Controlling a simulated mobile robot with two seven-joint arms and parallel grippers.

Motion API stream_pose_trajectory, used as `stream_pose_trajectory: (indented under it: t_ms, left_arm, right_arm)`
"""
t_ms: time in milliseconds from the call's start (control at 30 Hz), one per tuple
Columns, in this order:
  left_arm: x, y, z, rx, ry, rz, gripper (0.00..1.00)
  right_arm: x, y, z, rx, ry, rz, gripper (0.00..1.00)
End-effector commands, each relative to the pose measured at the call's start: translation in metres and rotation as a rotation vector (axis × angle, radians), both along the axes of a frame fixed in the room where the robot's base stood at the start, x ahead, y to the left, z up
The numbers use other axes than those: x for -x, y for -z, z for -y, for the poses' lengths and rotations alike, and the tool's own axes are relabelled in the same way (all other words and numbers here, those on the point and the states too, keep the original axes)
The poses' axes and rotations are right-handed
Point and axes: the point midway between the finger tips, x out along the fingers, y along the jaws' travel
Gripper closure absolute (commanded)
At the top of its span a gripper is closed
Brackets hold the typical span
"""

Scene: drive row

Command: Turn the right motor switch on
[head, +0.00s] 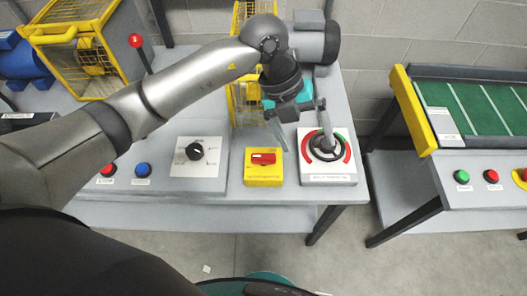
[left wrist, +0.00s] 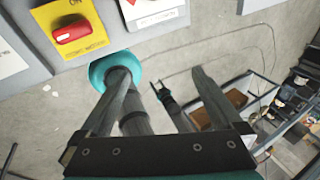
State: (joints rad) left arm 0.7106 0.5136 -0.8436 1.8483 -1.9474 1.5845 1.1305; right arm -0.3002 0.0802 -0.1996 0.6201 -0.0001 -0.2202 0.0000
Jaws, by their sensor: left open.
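A yellow box (head: 263,177) with a red rotary handle (head: 263,158) sits on the grey console, its handle lying crosswise. It also shows at the top left of the left wrist view as a red knob (left wrist: 72,30) on a yellow plate (left wrist: 88,14). Its label is too small to read. To its right is a white plate (head: 328,180) with a dark round knob (head: 322,154) and a red and green arc. My left gripper (head: 306,142) is open and empty, above the console between the yellow box and the round knob, partly covering that knob.
Left on the console are a black knob (head: 194,151), a blue button (head: 142,170) and a red button (head: 108,170). A yellow cage (head: 72,55) and a red-topped lever (head: 137,42) stand behind. A conveyor table (head: 475,110) stands right, past a floor gap.

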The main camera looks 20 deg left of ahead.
Motion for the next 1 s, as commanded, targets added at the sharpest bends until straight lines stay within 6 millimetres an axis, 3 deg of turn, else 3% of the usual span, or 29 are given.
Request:
stream_pose_trajectory:
  t_ms: [100, 200, 300, 433, 567, 1000]
  left_arm:
    - [-0.017, 0.002, -0.049, -0.236, -0.062, 0.021, 0.0]
    - [-0.024, 0.0, -0.077, -0.362, -0.107, 0.029, 0.0]
    - [-0.027, -0.002, -0.091, -0.426, -0.135, 0.032, 0.0]
    - [-0.027, 0.005, -0.095, -0.444, -0.142, 0.029, 0.0]
    - [-0.026, 0.026, -0.094, -0.442, -0.139, 0.027, 0.0]
    - [-0.026, 0.119, -0.093, -0.439, -0.139, 0.028, 0.0]
  right_arm:
    - [0.0, -0.001, 0.0, 0.0, 0.0, 0.0, 0.5]
    - [0.0, -0.001, 0.0, 0.0, 0.0, 0.0, 0.5]
    - [0.0, -0.001, 0.0, 0.0, 0.0, 0.0, 0.5]
    - [0.0, -0.001, 0.0, 0.0, 0.0, 0.0, 0.5]
    - [0.0, 0.0, 0.0, 0.0, 0.0, 0.0, 0.5]
    - [0.0, 0.008, 0.0, 0.0, 0.0, 0.0, 0.5]
